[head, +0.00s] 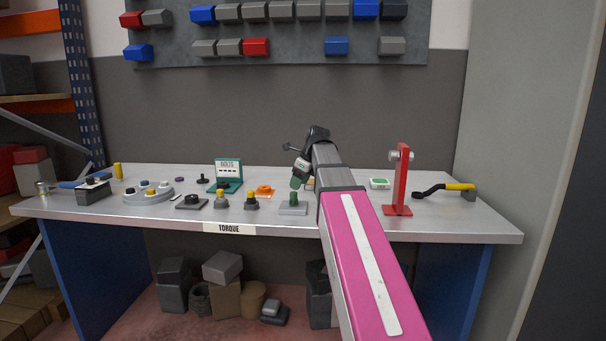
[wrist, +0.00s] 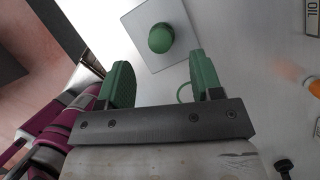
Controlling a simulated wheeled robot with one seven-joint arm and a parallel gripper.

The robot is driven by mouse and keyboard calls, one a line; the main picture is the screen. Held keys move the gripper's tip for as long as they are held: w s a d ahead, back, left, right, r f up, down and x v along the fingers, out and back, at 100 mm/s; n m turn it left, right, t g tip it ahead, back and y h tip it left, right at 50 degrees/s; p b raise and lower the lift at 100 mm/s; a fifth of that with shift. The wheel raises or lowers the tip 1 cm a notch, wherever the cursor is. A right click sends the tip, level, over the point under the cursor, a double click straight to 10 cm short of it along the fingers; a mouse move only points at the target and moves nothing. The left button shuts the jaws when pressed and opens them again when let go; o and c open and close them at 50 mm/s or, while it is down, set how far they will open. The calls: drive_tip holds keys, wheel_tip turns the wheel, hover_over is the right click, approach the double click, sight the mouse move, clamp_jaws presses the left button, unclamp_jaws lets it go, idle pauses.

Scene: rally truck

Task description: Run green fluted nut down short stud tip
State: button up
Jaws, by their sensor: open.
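The green nut (head: 294,198) stands upright on a grey square plate (head: 286,210) near the bench's front edge. In the wrist view the nut (wrist: 160,38) shows as a rounded green top near the middle of its plate (wrist: 137,22). Its flutes are too small to tell, and no stud shows beneath it. My gripper (head: 296,183) is just above the nut, pointing down. In the wrist view my gripper (wrist: 160,61) is open, with two green fingers apart and nothing held between them. The nut lies just beyond the fingertips, about midway between their lines.
A red stand (head: 402,180) and a yellow-handled tool (head: 458,187) stand to the right. Left are a black knob on a grey base (head: 251,201), an orange piece (head: 264,190), a teal bolts holder (head: 228,173) and a round grey tray (head: 133,198). The bench's front edge is close.

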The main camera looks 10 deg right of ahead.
sight(294, 192)
drive_tip(key=shift+x, duration=3.2)
drive_tip(key=shift+d, duration=0.1)
drive_tip(key=c, duration=1)
drive_tip(key=shift+o, duration=0.2)
drive_tip(key=shift+m+h, duration=0.3)
drive_tip(key=shift+m, duration=0.6)
drive_tip(key=shift+m+t+h, duration=0.3)
drive_tip(key=shift+m+t, duration=0.1)
drive_tip(key=shift+m, duration=0.4)
drive_tip(key=shift+s+m, duration=0.1)
drive_tip(key=shift+m, duration=0.5)
drive_tip(key=shift+m+h, duration=0.3)
